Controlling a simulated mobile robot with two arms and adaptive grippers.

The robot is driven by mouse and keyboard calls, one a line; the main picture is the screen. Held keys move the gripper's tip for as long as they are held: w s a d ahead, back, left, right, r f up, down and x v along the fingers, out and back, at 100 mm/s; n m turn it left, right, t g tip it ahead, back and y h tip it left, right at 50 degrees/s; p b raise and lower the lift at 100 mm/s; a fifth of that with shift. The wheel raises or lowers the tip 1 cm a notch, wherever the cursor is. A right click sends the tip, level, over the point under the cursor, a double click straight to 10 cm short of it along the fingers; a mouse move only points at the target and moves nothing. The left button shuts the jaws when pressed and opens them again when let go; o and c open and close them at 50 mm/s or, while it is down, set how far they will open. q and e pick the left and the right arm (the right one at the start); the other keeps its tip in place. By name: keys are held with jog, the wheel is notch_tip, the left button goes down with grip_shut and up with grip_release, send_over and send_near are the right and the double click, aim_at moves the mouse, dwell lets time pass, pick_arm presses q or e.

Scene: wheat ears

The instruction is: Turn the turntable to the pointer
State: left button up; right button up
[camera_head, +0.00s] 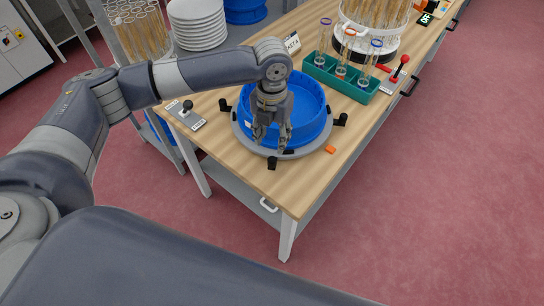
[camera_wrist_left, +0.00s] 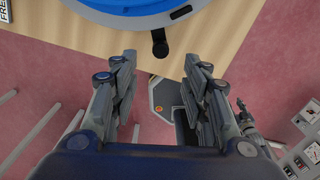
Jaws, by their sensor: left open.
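The turntable (camera_head: 243,132) is a round grey disc with black knobs on its rim, and it carries a blue basin (camera_head: 318,88). A small orange marker (camera_head: 330,149), perhaps the pointer, lies on the table beside the front right rim. My left gripper (camera_head: 270,146) points down over the basin's near side and the front rim, open and empty. In the left wrist view, its fingers (camera_wrist_left: 160,75) are spread, and a black knob (camera_wrist_left: 159,42) shows beyond the gap between them. A dark shape at the right of that view may be my right gripper; its jaws are unclear.
A green rack (camera_head: 340,78) with glass tubes stands behind the turntable. A red-handled lever (camera_head: 401,69) is at the right edge, and a black-knobbed lever (camera_head: 187,108) at the left. White plates (camera_head: 198,25) are stacked behind. The table's front corner is clear.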

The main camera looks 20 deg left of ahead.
aim_at(272, 159)
pick_arm(q)
notch_tip(272, 159, down, 10)
jog(key=shift+f+p, duration=0.1)
jog(key=shift+p, duration=0.7)
grip_shut()
